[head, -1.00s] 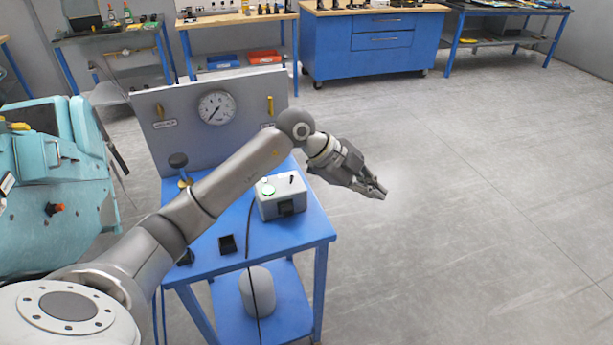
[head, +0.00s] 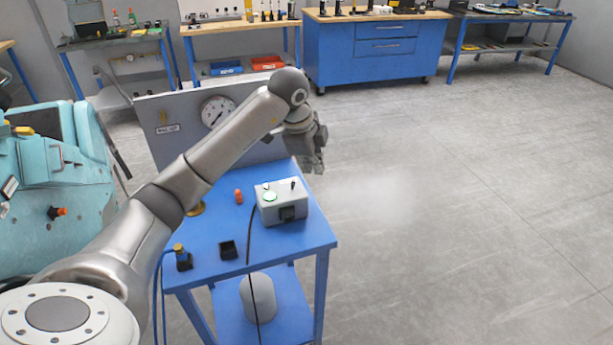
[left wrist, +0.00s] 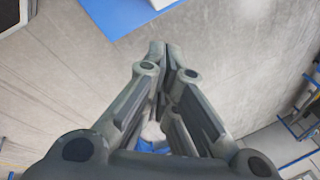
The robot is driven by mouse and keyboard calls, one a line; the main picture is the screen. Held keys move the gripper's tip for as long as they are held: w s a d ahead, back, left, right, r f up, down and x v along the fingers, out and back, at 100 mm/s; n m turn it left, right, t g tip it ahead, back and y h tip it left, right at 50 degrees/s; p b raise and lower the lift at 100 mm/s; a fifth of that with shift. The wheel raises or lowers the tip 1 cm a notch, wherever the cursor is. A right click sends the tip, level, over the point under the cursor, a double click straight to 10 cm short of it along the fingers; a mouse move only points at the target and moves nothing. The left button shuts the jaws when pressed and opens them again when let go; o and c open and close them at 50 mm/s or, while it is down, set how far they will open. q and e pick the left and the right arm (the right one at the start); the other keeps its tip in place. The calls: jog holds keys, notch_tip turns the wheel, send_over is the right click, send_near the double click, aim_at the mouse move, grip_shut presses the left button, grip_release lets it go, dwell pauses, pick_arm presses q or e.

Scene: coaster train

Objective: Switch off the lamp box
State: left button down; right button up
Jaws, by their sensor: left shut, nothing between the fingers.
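The lamp box (head: 282,203) is a light grey box on the right part of the blue table. Its top has a round green-ringed disc (head: 270,196) and a small dark toggle switch (head: 293,185); a dark socket is on its front. My left gripper (head: 318,168) is shut and empty, held above and behind the box at the table's far right corner, apart from the box. In the left wrist view the closed fingers (left wrist: 166,50) point over the floor, with a blue edge at the top. My right gripper is in neither view.
A grey panel with a gauge (head: 216,112) stands at the table's back. An orange knob (head: 238,196), a black block (head: 228,249) and a black-and-brass connector (head: 182,257) are on the blue table (head: 215,279). A teal machine (head: 60,190) stands left. The floor at right is clear.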

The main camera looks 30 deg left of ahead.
aim_at(293, 186)
pick_arm(q)
jog(key=a+f+p, duration=0.1)
jog(key=f, duration=0.1)
jog(key=w+f+p, duration=0.1)
jog(key=f+p, duration=0.1)
jog(key=f, duration=0.1)
jog(key=w+a+f+p, duration=0.1)
jog(key=f, duration=0.2)
jog(key=shift+a+f+p, duration=0.15)
jog(key=shift+a+p, duration=0.2)
jog(key=shift+s+a, duration=0.2)
jog(key=shift+a, duration=0.15)
jog(key=shift+w, duration=0.1)
